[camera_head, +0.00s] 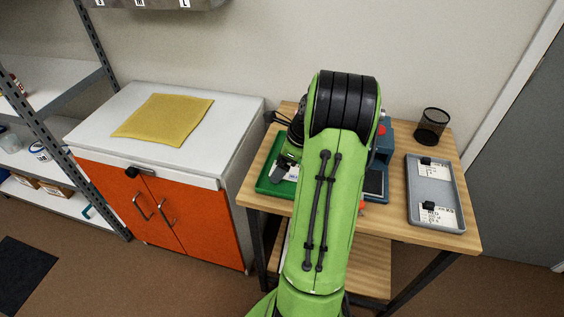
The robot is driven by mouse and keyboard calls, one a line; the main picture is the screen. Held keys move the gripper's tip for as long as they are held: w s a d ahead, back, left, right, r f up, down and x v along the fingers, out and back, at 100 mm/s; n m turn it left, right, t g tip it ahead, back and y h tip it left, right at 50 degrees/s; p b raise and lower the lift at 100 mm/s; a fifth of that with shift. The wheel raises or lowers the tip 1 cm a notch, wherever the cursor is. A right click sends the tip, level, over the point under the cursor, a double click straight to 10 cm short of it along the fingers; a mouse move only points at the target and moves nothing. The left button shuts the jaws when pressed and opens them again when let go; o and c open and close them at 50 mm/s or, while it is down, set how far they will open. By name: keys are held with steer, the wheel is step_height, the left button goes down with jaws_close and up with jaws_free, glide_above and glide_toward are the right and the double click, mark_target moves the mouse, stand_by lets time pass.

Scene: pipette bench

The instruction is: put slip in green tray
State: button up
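The green tray (266,186) lies on the wooden table, left of my arm, which hides its right part. My gripper (281,172) is over the green tray, small and partly hidden by my arm. A white slip (292,176) shows beside the gripper at the tray. I cannot tell whether it is held or lies in the tray. Two more white slips, each with a black clip, lie in the grey tray on the right: one at the back (435,171) and one at the front (438,217).
A black mesh cup (431,126) stands at the table's back right. A blue device (384,150) is mostly hidden behind my arm. The grey tray (415,190) has a raised rim. A white-topped orange cabinet (215,210) with a yellow cloth (163,119) stands left of the table.

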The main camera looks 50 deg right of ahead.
steer(key=p+v, duration=0.6)
steer(key=v, duration=0.7)
steer(key=w+a+r+n+h, duration=0.1)
steer(key=a+r+n, duration=0.3)
steer(key=a+n, duration=0.65)
steer(key=w+a+r+n+h, duration=0.15)
steer(key=a+r+n, duration=0.45)
steer(key=a, duration=0.7)
steer(key=s+a+f+n+t, duration=0.1)
steer(key=s+a+f+n, duration=0.1)
steer(key=s+a+n, duration=0.7)
steer(key=s+n, duration=0.1)
steer(key=n, duration=0.5)
steer(key=shift+s+a+t+y, duration=0.2)
steer(key=shift+a+t+y, duration=0.1)
steer(key=shift+y, duration=0.05)
step_height(320, 180, up, 9)
steer(key=p, duration=0.8)
steer(key=shift+r, duration=0.15)
